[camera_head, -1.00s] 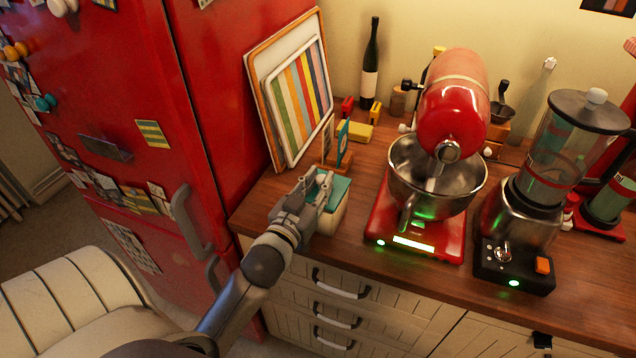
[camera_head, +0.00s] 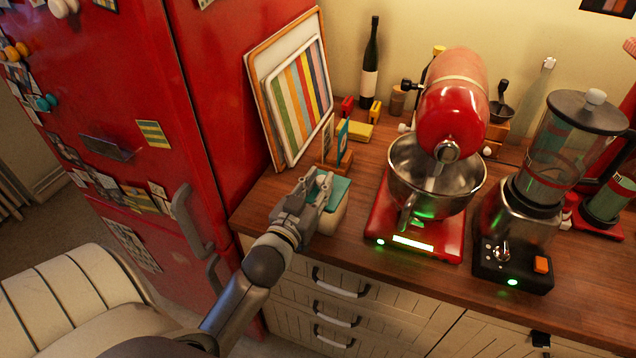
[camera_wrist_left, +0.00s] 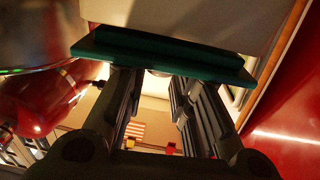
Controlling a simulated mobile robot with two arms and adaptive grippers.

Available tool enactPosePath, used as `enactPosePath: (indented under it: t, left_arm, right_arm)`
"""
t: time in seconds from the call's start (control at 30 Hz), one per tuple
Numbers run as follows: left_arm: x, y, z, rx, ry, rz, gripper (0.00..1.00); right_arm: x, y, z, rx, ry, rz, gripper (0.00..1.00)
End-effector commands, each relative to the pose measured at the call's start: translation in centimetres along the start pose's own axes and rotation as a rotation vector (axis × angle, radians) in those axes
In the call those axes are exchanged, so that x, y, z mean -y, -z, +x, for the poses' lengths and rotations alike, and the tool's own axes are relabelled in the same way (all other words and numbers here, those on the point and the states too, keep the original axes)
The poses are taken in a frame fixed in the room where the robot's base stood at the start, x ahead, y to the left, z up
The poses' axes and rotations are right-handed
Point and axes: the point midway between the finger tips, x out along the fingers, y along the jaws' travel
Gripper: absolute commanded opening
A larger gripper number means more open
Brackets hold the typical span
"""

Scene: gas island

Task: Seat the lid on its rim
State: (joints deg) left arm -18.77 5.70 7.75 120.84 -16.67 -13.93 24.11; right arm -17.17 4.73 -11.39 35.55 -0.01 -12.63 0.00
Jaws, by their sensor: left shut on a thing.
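The teal lid (camera_head: 338,191) is at the top of a cream box (camera_head: 331,217) on the wooden counter, left of the mixer. My left gripper (camera_head: 318,181) reaches over it from the left, shut on the lid. In the left wrist view the lid (camera_wrist_left: 165,55) lies across the fingertips (camera_wrist_left: 158,82), with the pale box (camera_wrist_left: 190,15) directly beyond it. A small pale part between the fingertips is mostly hidden. I cannot tell whether the lid rests fully on the rim. My right gripper is not in view.
A red stand mixer (camera_head: 457,115) with a steel bowl stands close to the right of the box. A blender (camera_head: 530,190) is farther right. The red fridge (camera_head: 215,110) is at left.

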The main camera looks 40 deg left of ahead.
Motion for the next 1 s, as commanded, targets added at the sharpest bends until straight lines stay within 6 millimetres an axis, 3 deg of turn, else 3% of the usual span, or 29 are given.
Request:
enactPosePath:
  t: [1.0]
  left_arm:
    - [0.03,-0.78,-0.01,0.000,0.001,0.001,0.02]
  right_arm:
    - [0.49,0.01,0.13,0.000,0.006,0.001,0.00]
